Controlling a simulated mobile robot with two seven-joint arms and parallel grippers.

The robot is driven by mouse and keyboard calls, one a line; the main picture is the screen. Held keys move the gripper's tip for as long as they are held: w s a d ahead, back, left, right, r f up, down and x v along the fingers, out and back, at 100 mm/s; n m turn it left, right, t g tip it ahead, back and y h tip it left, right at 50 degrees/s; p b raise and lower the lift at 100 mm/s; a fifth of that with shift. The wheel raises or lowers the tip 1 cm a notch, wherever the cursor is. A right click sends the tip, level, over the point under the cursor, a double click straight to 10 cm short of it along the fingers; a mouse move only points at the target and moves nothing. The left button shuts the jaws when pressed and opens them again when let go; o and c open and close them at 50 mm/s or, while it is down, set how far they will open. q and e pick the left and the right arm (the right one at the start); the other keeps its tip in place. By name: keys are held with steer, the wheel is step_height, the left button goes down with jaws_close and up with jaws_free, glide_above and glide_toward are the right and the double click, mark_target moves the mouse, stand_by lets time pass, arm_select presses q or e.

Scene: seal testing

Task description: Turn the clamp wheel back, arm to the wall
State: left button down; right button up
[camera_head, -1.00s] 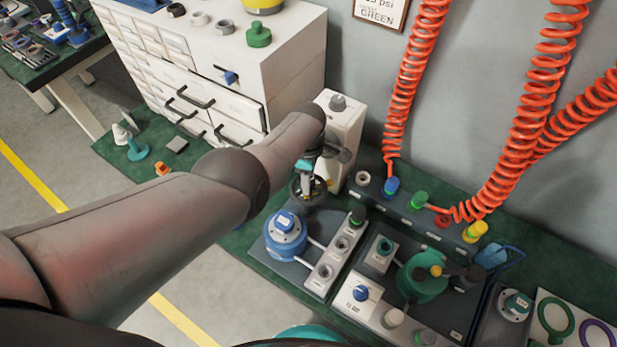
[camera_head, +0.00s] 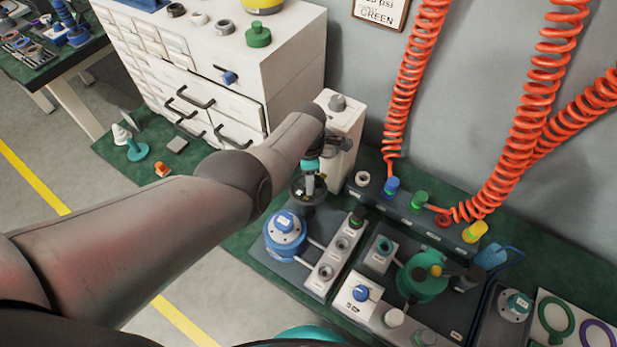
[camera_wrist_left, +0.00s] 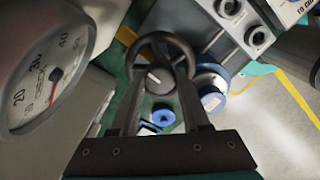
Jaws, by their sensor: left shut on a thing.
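The black clamp wheel (camera_head: 296,196) is a dark ring beside the white column (camera_head: 343,125) in the head view. In the left wrist view the wheel (camera_wrist_left: 160,38) has a grey hub with a pale pointer mark. My left gripper (camera_head: 308,187) points down into the wheel and is shut on it; the fingers (camera_wrist_left: 158,75) overlap the ring on both sides. The arm that carries the wheel is mostly hidden behind my forearm and gripper. A blue round fixture (camera_head: 285,225) stands just in front of the wheel. My right gripper is not in view.
A pressure gauge (camera_wrist_left: 40,75) is close on the left in the left wrist view. White drawers (camera_head: 225,100) stand behind my forearm. Orange coiled hoses (camera_head: 405,85) hang along the wall at right. Another fixture with a green body (camera_head: 422,285) stands right of the blue one.

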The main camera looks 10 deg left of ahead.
arm_select(q)
steer(key=shift+a, duration=0.15)
steer(key=shift+c, duration=1.8)
jaws_free()
steer(key=shift+r+p, duration=0.5)
steer(key=shift+r, duration=0.1)
step_height(320, 180, up, 14)
steer(key=p, duration=0.8)
